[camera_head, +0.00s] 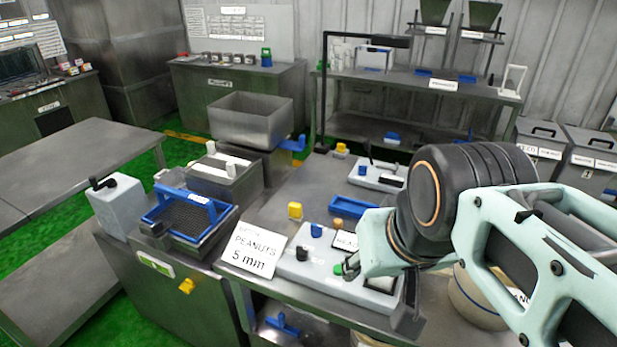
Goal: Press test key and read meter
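A light grey control box (318,265) lies on the steel bench in front of me. It carries a black knob (302,254), a blue knob (316,230) and a small green button (337,269). A small label starting "REA" (344,240) stands at its back, partly covered by my gripper. My gripper (352,268) hangs over the right part of the box, its tip just right of the green button. I cannot tell whether it touches anything or whether the fingers are apart. My arm hides part of the box; no meter reading is legible.
A "PEANUTS 5 mm" card (252,248) leans at the bench's front edge, left of the box. A yellow block (295,210) and a blue tray (352,206) lie behind it. A second grey box (378,176) is farther back. A blue-framed sieve machine (185,215) stands left.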

